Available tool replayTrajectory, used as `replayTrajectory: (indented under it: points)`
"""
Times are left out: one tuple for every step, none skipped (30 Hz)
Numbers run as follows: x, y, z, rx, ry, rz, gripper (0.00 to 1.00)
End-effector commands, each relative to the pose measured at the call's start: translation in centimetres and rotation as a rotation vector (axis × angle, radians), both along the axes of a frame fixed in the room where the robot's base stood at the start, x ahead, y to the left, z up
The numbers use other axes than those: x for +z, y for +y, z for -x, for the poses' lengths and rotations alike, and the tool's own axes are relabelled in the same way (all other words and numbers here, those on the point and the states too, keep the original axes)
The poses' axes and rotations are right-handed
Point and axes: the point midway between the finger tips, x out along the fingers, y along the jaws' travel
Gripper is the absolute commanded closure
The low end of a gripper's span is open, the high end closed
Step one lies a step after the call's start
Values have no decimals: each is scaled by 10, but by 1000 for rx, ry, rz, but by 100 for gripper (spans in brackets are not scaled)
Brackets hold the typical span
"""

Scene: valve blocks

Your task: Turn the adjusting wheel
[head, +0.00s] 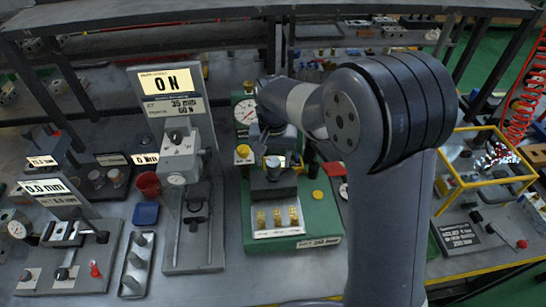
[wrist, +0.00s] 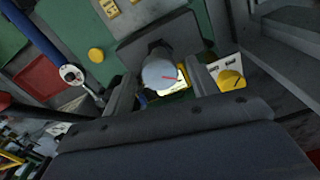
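I see no clear contact. In the head view my gripper (head: 268,136) is over the back of the fixture on the green base (head: 322,218).
A dial gauge (head: 246,112) stands close to the left of my gripper. Brass pieces (head: 277,216) stand at the fixture's front, with a yellow button (head: 318,195) to the right. A tall "0 N" panel (head: 167,82) stands left. A yellow frame (head: 484,183) is at right.

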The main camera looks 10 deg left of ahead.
Motion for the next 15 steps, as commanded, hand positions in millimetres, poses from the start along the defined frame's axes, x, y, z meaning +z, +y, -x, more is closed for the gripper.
replayTrajectory:
  points:
    - [0, 0, 0, 0, 0, 0, 41]
    - [0, 0, 0, 0, 1, 0, 41]
    - [0, 0, 0, 0, 1, 0, 41]
    - [0, 0, 0, 0, 1, 0, 41]
    - [0, 0, 0, 0, 1, 0, 41]
    - [0, 0, 0, 0, 1, 0, 41]
    - [0, 0, 0, 0, 1, 0, 41]
    - [0, 0, 0, 0, 0, 0, 41]
    - [2, 0, 0, 0, 0, 0, 41]
    - [4, 0, 0, 0, -1, 0, 41]
    - [6, 0, 0, 0, -1, -1, 41]
    - [11, 0, 0, 0, -1, -1, 41]
    - [16, 0, -1, 0, -3, -1, 41]
    - [21, 0, -1, 0, -4, -2, 41]
    - [29, 0, -1, 0, -5, -2, 41]
